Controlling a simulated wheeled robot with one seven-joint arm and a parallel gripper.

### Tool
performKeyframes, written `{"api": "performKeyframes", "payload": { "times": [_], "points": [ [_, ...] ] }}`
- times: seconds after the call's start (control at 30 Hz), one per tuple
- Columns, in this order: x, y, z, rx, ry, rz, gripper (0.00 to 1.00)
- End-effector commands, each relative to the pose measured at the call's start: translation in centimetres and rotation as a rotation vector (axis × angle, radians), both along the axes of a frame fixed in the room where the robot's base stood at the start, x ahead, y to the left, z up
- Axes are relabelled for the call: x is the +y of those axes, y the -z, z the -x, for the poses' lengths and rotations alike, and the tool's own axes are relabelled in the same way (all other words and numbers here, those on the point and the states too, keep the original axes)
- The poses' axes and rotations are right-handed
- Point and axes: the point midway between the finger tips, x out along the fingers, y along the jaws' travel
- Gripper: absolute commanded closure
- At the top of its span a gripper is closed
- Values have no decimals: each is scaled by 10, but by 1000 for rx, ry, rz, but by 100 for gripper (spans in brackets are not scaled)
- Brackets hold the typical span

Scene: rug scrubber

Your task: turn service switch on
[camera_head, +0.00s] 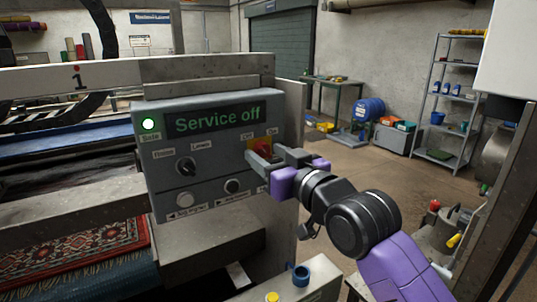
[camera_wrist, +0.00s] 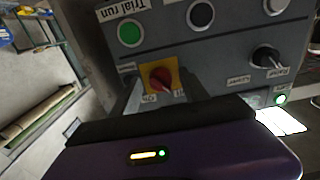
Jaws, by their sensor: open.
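The service switch (camera_head: 264,144) is a red knob on a yellow plate at the right of the grey control panel (camera_head: 222,158). It also shows in the wrist view (camera_wrist: 161,77), with its red knob pointing toward the lower right of that picture. The display (camera_head: 213,119) reads "Service off" in green. My gripper (camera_head: 264,158) is open right at the switch, with its fingers on either side of the knob. In the head view the fingers hide part of the switch. I cannot tell whether they touch it.
The panel also carries a lit green lamp (camera_head: 149,124), a black selector knob (camera_head: 186,166) and several buttons. A green button (camera_wrist: 130,33) sits close to the switch. A rug (camera_head: 80,246) lies on the machine at left. Open floor lies behind my arm.

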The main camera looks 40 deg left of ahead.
Motion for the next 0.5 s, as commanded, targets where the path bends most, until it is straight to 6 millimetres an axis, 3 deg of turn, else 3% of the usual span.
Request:
{"api": "performKeyframes", "payload": {
  "times": [0.1, 0.37, 0.5],
  "points": [
    [0, 0, 0, 0, 0, 0, 47],
    [0, 0, 0, 0, 0, 0, 96],
    [0, 0, 0, 1, 0, 0, 100]
  ]
}}
